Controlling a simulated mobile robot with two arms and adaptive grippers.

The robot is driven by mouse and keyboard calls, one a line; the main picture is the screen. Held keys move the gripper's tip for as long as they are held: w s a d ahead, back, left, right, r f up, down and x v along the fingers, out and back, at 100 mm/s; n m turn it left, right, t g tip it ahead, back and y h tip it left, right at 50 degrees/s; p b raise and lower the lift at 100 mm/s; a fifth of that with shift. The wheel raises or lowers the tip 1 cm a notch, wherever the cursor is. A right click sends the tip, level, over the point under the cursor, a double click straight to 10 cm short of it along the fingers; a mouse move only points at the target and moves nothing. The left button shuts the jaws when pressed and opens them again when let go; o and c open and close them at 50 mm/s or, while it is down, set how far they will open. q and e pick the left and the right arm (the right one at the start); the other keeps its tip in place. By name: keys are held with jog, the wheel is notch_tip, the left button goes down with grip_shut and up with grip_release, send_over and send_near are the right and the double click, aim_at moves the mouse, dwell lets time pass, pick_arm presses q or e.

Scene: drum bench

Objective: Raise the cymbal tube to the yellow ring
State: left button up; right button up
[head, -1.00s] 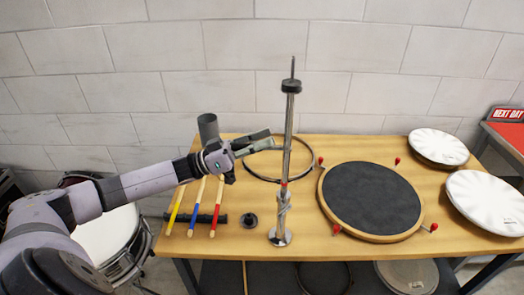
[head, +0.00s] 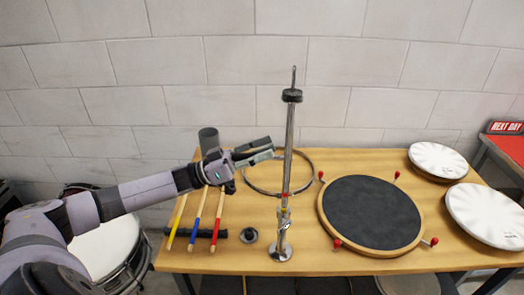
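The cymbal stand (head: 281,254) stands upright on the bench with its round base flat on the wood. Its silver tube (head: 289,135) rises to a black collar (head: 291,96) with a thin rod above. A red band (head: 285,195) shows low on the tube, just above the clamp (head: 284,215). I cannot make out a yellow ring clearly. My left gripper (head: 268,152) reaches in from the left at mid-tube height. Its two fingers show apart and empty, pointing right, with their tips just left of the tube. My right gripper is not in view.
Left on the bench are coloured sticks (head: 198,219), a dark cylinder (head: 208,140) and a small black disc (head: 249,235). A hoop (head: 249,184) lies behind the stand. A black-topped drum (head: 370,212) and white drum heads (head: 487,209) fill the right.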

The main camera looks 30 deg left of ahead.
pick_arm(q)
jog(key=shift+a+f, duration=0.1)
jog(key=shift+f, duration=0.05)
jog(key=v, duration=1.1)
jog(key=shift+s+a, duration=0.3)
